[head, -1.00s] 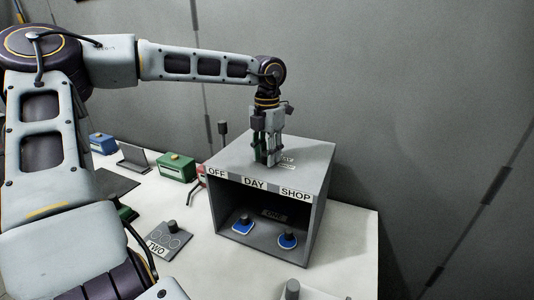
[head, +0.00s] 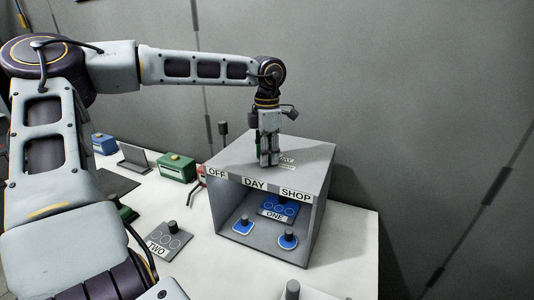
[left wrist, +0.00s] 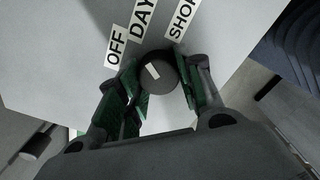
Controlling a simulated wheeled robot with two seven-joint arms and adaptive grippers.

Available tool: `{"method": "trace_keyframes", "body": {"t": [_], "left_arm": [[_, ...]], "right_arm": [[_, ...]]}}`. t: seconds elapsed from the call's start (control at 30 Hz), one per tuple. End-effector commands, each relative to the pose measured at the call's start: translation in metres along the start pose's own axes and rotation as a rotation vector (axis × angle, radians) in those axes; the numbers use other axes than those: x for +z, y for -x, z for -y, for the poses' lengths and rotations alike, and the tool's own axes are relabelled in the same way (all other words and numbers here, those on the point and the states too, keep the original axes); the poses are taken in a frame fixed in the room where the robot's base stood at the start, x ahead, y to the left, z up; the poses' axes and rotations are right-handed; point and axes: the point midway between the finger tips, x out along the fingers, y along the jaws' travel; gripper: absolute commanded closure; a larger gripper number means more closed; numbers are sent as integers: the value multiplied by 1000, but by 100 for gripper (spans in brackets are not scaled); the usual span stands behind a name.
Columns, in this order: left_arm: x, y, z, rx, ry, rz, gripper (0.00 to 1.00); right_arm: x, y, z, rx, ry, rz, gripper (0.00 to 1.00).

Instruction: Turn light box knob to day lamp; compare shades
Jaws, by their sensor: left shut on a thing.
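The grey light box (head: 318,190) stands on the white table, its open front showing OFF, DAY and SHOP labels along the top edge. My left gripper (head: 268,162) points down at the top of the box. In the left wrist view, its fingers are shut around a dark round knob (left wrist: 158,78) with a white mark, which slants toward the OFF and DAY side. The box interior is lit. Inside are a plate marked ONE (head: 278,209) with blue circles and two blue-edged pieces with black knobs, one left (head: 243,225) and one right (head: 288,240). My right gripper is out of view.
A grey plate marked TWO (head: 166,242) lies on the table left of the box. A green box (head: 177,168), a blue box (head: 103,143) and a dark stand (head: 134,157) are farther left. A grey wall is behind. Table right of the light box is bare.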

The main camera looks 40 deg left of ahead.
Motion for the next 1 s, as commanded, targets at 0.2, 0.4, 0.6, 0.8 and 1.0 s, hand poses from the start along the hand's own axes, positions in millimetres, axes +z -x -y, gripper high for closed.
{"method": "trace_keyframes", "body": {"t": [0.2,0.4,0.6,0.8,1.0], "left_arm": [[0,0,-1,1,-115,0,88],[0,0,-1,0,-172,0,88],[0,0,-1,1,-187,0,88],[0,0,-1,1,-187,0,88],[0,0,-1,1,-186,1,49]], "right_arm": [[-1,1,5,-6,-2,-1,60],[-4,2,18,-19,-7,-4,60],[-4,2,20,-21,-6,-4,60],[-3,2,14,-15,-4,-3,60],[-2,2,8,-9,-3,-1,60]]}}
